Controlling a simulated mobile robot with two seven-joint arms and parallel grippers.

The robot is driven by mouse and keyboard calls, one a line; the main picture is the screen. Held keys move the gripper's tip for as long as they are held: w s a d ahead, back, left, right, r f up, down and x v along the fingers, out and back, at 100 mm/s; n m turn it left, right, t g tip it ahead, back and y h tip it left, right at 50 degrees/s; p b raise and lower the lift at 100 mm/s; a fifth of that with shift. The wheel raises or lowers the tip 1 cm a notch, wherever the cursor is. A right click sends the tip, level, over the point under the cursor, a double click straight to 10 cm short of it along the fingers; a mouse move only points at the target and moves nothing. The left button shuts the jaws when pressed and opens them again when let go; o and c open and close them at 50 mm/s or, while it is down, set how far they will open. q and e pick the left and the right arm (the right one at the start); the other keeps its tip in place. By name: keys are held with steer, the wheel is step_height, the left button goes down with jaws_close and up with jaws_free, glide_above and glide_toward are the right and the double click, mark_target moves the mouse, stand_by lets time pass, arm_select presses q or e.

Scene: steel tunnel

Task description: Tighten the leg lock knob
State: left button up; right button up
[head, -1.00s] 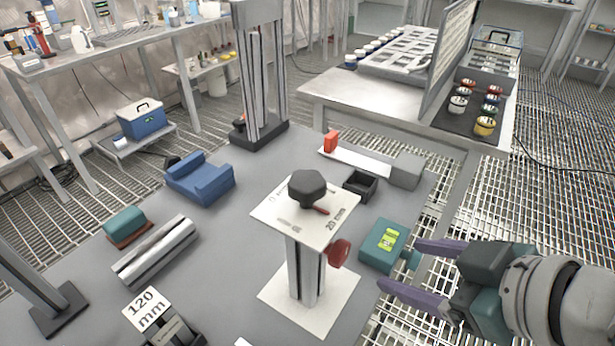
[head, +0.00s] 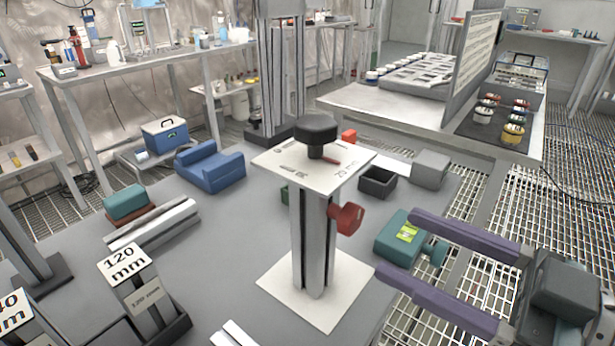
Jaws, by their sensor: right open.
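A stand with a square white base plate (head: 315,290), an upright metal leg (head: 310,240) and a white top plate (head: 285,158) marked "20 mm" stands on the grey table. A red knob (head: 347,217) sticks out from the right side of the leg, below the top plate. A black knob (head: 316,132) sits on the top plate, with a small red piece beside it. My right gripper (head: 396,244) is open and empty, to the right of the red knob and apart from it. Its two purple fingers point left toward the stand. My left gripper is not in view.
A teal box (head: 393,236) with a yellow-green level lies behind the right fingers. A black open box (head: 378,181) and a grey block (head: 430,170) are behind the stand. A blue cradle (head: 210,168) and "120 mm" block (head: 125,265) lie left. Table between is clear.

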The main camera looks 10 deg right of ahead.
mark_target(358, 222)
steer(key=x, duration=0.6)
jaws_close()
stand_by(0.5)
